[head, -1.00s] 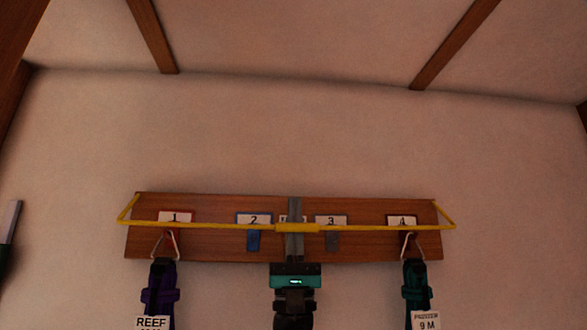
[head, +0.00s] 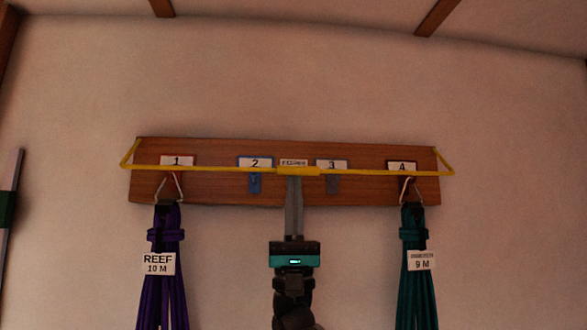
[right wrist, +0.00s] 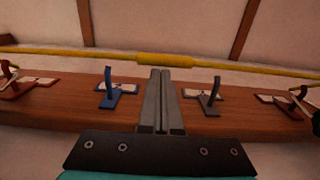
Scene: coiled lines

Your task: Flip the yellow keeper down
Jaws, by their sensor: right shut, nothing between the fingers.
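The yellow keeper (head: 298,170) is a long bar with a thicker middle sleeve. It spans the front of the wooden board (head: 215,188), with its bent ends at the board's two ends. It also shows in the right wrist view (right wrist: 163,60), crossing just beyond my fingertips. My right gripper (head: 294,180) is shut and empty, pointing up, with its tips close under the middle sleeve. I cannot tell whether they touch it. In the right wrist view the two fingers (right wrist: 160,75) lie side by side. My left gripper is out of view.
A purple line (head: 167,270) hangs at hook 1 and a green line (head: 414,265) at hook 4, both tagged. The blue hook (head: 254,183) and grey hook (head: 332,184) are empty. A pale and green upright object (head: 9,205) stands at far left.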

